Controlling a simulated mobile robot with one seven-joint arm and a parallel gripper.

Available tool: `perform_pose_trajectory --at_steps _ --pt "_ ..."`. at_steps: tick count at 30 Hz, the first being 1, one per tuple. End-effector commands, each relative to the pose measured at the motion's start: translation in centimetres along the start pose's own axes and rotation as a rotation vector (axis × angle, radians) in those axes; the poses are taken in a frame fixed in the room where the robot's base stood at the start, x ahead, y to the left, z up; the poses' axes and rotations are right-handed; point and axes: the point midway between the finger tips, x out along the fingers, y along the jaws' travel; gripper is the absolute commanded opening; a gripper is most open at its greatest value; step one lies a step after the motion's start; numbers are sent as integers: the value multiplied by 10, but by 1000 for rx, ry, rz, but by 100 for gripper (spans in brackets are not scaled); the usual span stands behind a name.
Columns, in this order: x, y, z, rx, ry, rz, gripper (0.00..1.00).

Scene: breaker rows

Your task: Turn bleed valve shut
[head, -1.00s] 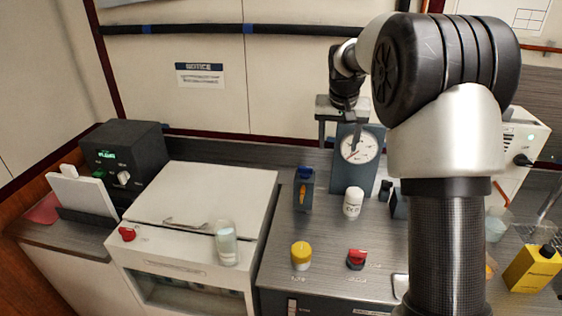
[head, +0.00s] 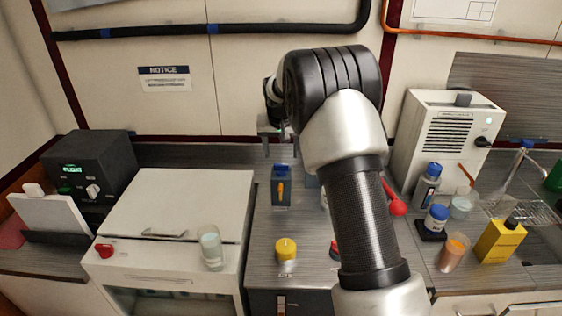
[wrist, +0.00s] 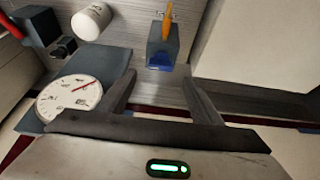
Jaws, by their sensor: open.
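A small blue-grey block (head: 281,199) with an orange lever (head: 281,188) and a blue part on top stands on the grey counter; it looks like the bleed valve, though I can read no label on it. The lever points roughly toward the counter's front. My gripper (head: 275,150) is open and empty, above and behind the block in the head view. In the wrist view the block (wrist: 164,50) and its orange lever (wrist: 168,20) lie just beyond the gap between the open fingers (wrist: 160,80), apart from them. The dial gauge (wrist: 68,98) stands beside the block, mostly hidden by my arm in the head view.
A white bottle (wrist: 91,20) stands near the gauge. A yellow-capped jar (head: 286,250) is in front of the block. A white cabinet (head: 185,200) carrying a glass (head: 211,248) is at left. A red-knobbed lever (head: 396,206) and several bottles are right of my arm.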

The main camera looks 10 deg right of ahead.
Motion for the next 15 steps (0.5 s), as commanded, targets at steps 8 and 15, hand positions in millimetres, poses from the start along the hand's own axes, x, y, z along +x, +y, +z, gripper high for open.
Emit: perform_pose_trajectory --at_steps 8,15 --pt "51 0 0 -1 -2 0 59" --pt "67 0 0 -1 1 -1 59"
